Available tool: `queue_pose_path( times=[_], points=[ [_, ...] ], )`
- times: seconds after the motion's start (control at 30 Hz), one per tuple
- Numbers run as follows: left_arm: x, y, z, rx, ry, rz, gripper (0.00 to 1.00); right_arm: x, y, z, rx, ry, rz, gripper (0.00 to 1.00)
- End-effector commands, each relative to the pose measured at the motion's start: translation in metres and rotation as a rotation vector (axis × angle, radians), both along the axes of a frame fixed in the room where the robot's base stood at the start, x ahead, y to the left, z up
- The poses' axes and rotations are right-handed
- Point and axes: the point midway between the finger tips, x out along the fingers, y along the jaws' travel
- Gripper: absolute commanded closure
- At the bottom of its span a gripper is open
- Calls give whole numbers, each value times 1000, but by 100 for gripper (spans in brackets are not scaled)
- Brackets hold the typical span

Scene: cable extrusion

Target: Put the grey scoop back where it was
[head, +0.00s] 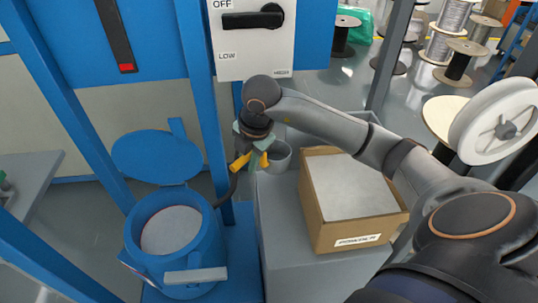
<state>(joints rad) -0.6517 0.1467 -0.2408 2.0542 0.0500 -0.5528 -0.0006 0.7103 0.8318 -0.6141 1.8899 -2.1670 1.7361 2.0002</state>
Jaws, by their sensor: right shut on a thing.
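My right gripper (252,161), with yellow fingers, points down above the far left end of the grey bench (284,253), beside the blue frame post. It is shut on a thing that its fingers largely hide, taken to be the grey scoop. A grey, round, cup-like shape (281,157) shows just right of the fingers; I cannot tell whether it is the scoop's bowl or a separate holder. My left gripper is not in view.
An open cardboard box (320,229) of pale material stands on the bench, under my right forearm. A blue hopper (143,232) with its lid (155,158) raised stands lower left. Blue posts and a control panel (250,58) rise behind. The bench front is clear.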

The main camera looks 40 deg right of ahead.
Motion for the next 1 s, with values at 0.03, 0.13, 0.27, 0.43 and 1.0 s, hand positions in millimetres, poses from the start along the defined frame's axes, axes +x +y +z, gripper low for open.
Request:
queue_pose_path(
  times=[0.03, 0.13, 0.27, 0.43, 1.0],
  points=[
    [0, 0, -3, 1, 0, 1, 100, -1, 0, -11, 0, 4, -4, 100],
    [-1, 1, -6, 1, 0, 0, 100, -1, 0, -31, 0, 5, -5, 100],
    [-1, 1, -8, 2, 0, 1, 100, -1, 0, -51, -1, 4, -5, 100],
    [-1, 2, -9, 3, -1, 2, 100, -1, 0, -63, 0, 3, -3, 100],
    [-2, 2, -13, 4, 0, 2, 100, -1, 0, -95, 0, 2, -1, 66]
  ],
)
